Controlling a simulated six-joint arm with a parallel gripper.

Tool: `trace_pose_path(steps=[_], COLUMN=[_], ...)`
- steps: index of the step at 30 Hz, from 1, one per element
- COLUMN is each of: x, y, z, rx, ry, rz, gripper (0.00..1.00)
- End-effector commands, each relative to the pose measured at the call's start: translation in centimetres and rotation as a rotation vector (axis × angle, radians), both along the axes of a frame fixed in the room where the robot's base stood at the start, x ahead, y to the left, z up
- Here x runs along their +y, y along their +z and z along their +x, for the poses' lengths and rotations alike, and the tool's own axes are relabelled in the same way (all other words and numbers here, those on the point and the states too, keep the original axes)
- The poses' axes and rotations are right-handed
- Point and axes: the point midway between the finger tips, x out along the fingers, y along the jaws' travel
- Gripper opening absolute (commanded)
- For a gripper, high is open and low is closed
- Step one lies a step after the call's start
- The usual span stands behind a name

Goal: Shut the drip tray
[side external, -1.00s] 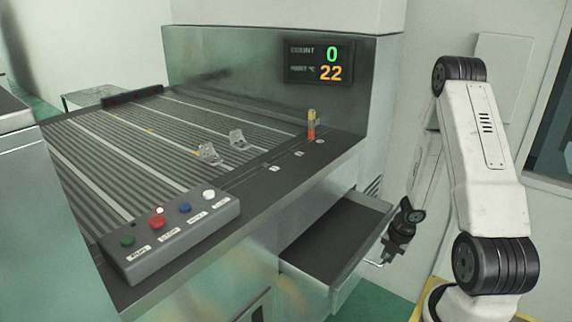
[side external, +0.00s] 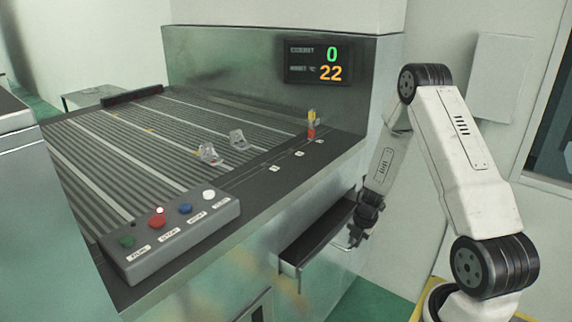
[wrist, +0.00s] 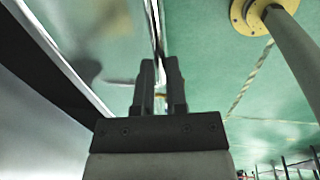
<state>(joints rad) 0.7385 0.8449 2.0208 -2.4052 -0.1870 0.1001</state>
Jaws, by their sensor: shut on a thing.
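The drip tray (side external: 316,234) is a dark-floored metal drawer in the front of the machine below its bed. It stands partly out, with a narrow strip of its inside showing in the side view. My gripper (side external: 355,238) is at the tray's front, at its handle. In the wrist view the two dark fingers of my gripper (wrist: 160,70) are close together around the thin handle bar (wrist: 155,25). The exact grip on the bar is partly hidden by the fingers.
A control box with coloured buttons (side external: 170,236) sits on the machine's near edge. Two small castings (side external: 238,140) lie on the ribbed bed. A small red and yellow signal light (side external: 311,125) stands on the right edge. The green floor in front of the tray is clear.

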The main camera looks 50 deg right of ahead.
Motion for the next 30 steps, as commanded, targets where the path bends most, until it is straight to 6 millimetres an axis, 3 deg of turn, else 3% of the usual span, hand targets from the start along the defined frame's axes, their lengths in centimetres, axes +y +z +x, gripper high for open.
trace_pose_path(steps=[16,30], x=[0.1,0.1], y=[0.0,0.0], z=[6.0,7.8], rx=[-0.001,-0.003], ry=[0.001,-0.001], rz=[0.002,0.0], gripper=[0.0,0.0])
